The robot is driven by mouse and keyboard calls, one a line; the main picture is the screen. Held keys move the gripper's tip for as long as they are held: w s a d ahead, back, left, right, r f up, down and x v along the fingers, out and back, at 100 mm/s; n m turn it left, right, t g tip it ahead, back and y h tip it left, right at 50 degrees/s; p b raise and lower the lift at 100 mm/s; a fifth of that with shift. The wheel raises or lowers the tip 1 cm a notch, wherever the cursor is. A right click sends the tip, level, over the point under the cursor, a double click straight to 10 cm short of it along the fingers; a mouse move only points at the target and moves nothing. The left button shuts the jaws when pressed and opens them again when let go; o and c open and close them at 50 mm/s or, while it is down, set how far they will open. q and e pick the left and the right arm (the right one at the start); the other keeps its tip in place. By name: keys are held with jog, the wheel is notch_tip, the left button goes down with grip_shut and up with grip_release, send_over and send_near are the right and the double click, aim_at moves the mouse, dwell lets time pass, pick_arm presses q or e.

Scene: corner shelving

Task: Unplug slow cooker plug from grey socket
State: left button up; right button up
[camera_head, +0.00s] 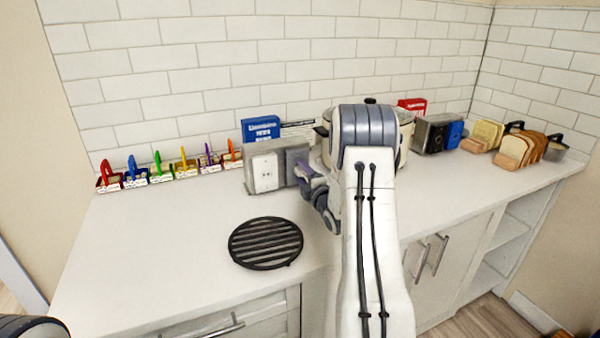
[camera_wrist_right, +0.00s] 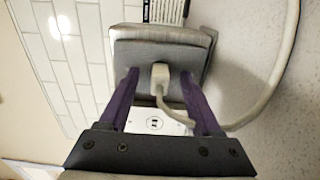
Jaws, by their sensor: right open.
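The grey socket (camera_head: 297,155) stands on the counter beside a white-faced outlet (camera_head: 264,172). In the right wrist view the grey socket (camera_wrist_right: 158,50) holds a beige plug (camera_wrist_right: 160,76), whose cord trails down and off to the right. My right gripper (camera_head: 306,178) is open in front of the socket. In the wrist view its two purple fingers stand on either side of the plug, with gaps visible. The plug is hidden in the head view. The slow cooker (camera_head: 408,128) is partly hidden behind my right arm. My left gripper is not in view.
A black round trivet (camera_head: 265,243) lies on the counter (camera_head: 165,255). Several coloured holders (camera_head: 160,170) line the wall at left. A blue box (camera_head: 261,128), a toaster (camera_head: 433,135) and bread slices (camera_head: 520,148) stand along the back. The front left counter is free.

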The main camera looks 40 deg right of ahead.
aim_at(303, 174)
jog(key=shift+b, duration=0.4)
dwell(0.7)
jog(key=shift+b, duration=0.45)
grip_shut()
dwell(1.2)
jog(key=shift+s, duration=0.15)
jog(key=shift+b+v, duration=1.3)
jog(key=shift+v, duration=1.6)
